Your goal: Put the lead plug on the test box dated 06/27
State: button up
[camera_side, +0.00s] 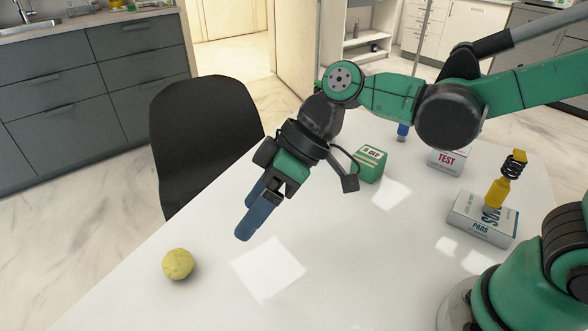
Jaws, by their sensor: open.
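A white box with red TEST lettering (449,160) stands at the back of the white table, partly behind my arm. No date on it can be read. A yellow plug-like piece with a black coiled top (497,193) stands upright on a white and blue box marked PADS (482,221) at the right; it looks like the lead plug. My gripper (252,212), with blue fingers, is open and empty above the table's left part, pointing down and left, well apart from both.
A round yellow ball (178,264) lies at the table's left edge. A green box with a white label (369,164) stands behind my gripper. A small blue item (403,131) is partly hidden by my arm. A dark chair (205,135) stands beyond the table. The middle is clear.

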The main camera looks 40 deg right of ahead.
jog(key=s+a+f+n+g+y, duration=0.1)
jog(key=s+a+n+g+y, duration=0.1)
jog(key=a+n+g, duration=0.3)
jog(key=s+a+n+g+y, duration=0.1)
jog(key=s+a+n+y, duration=0.15)
jog(key=a, duration=0.45)
jog(key=shift+s+a+f+n+g+h, duration=0.1)
jog(key=shift+s+a+f+n+g, duration=0.3)
jog(key=shift+s+a+n+g, duration=1.7)
jog(key=shift+s+a+f+n+g+h, duration=0.1)
jog(key=shift+s+a+f+n+g, duration=0.35)
jog(key=shift+s+a+n+g, duration=1.65)
jog(key=shift+s+a+f+n+g+h, duration=0.1)
jog(key=shift+s+a+f+n+g, duration=0.3)
jog(key=shift+s+a+n+g, duration=1.7)
jog(key=s+d+t, duration=0.1)
jog(key=d+m+t, duration=0.1)
jog(key=shift+s+d+t, duration=0.15)
jog(key=shift+s+t, duration=0.25)
grip_shut()
